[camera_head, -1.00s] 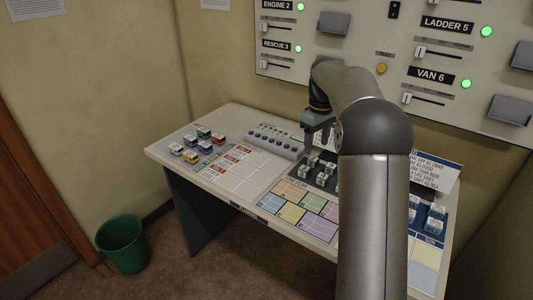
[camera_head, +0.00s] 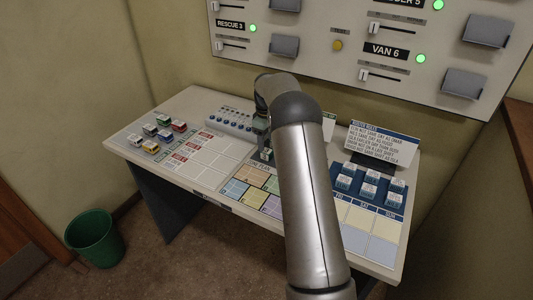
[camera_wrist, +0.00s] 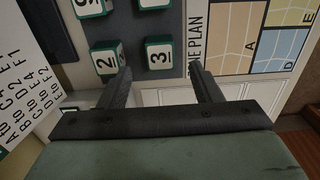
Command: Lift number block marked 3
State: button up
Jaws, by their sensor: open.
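The number block marked 3 (camera_wrist: 158,56) is a white-topped block with green sides in the wrist view, lying on a dark mat. It sits just ahead of my gripper (camera_wrist: 162,80), between the lines of its two fingers and nearer the left one. My gripper is open and empty. A block marked 2 (camera_wrist: 106,60) stands to the left, close to the left finger. In the head view my gripper is mostly hidden behind my arm, over the middle of the console, and the block marked 3 cannot be made out.
More number blocks (camera_wrist: 89,7) stand beyond in the wrist view. A coloured plan chart (camera_wrist: 250,40) lies to the right. In the head view, toy vehicles (camera_head: 158,132) sit at left, a row of buttons (camera_head: 232,120) behind, and blue-based blocks (camera_head: 368,190) at right beside a rules card (camera_head: 385,142).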

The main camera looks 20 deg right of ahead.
aim_at(267, 150)
jog(key=shift+f+p, duration=0.95)
jog(key=shift+f, duration=1.9)
jog(key=c, duration=1.1)
jog(key=shift+o, duration=0.2)
